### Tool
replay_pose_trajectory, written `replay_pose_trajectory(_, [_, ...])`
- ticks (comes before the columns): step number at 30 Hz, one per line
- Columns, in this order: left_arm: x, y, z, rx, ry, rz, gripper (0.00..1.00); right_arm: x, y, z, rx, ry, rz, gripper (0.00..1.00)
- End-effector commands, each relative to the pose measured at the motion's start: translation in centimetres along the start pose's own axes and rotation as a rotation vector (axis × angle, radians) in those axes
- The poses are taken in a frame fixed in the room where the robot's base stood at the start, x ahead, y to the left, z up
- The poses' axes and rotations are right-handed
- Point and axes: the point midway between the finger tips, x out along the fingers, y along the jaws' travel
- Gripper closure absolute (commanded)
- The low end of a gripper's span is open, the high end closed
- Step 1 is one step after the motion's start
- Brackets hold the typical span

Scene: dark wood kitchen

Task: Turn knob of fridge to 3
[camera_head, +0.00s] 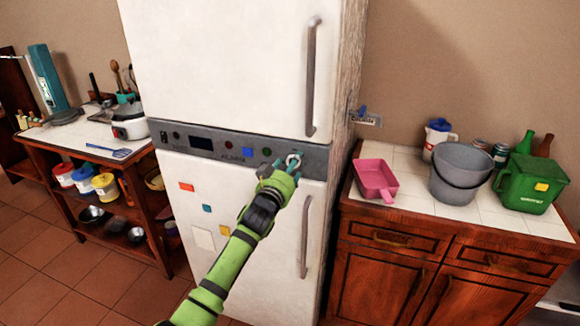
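The white fridge (225,60) stands in the middle, with a dark grey control panel (222,143) between its upper and lower doors. A round light-coloured knob (294,159) is near the panel's right end. My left gripper (281,165), on the green arm, is right at the knob, with its fingertips close around or beside it. I cannot tell whether they grip it. The knob's marks and setting are too small to read, and the gripper partly covers the knob. My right gripper is not in view.
The fridge has an upper handle (311,77) and a lower handle (305,237). A shelf unit (65,188) with kitchenware stands at left.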

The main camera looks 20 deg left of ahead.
Motion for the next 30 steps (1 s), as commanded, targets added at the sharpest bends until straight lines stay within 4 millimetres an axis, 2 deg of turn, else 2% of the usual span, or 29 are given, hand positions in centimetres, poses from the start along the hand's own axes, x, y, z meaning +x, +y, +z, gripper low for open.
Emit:
replay_pose_trajectory(4, [0.0, 0.0, 0.0, 0.0, 0.0, 0.0, 0.4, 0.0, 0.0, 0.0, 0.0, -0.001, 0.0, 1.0])
replay_pose_trajectory(5, [0.0, 0.0, 0.0, -0.001, 0.0, 0.0, 0.44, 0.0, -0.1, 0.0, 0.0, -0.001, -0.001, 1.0])
replay_pose_trajectory(6, [0.0, 0.0, 0.0, -0.001, 0.0, 0.0, 0.6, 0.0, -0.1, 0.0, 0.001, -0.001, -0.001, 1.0])
replay_pose_trajectory(9, [0.0, 0.0, 0.0, -0.001, 0.0, 0.0, 0.96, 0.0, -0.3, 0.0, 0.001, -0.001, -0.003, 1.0])
replay_pose_trajectory(20, [0.0, 0.0, 0.0, 0.021, -0.001, 0.001, 0.96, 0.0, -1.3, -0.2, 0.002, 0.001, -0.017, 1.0])
replay_pose_trajectory(30, [0.0, 0.0, 0.0, 0.212, -0.003, 0.002, 0.96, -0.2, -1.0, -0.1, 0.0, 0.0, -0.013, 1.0])
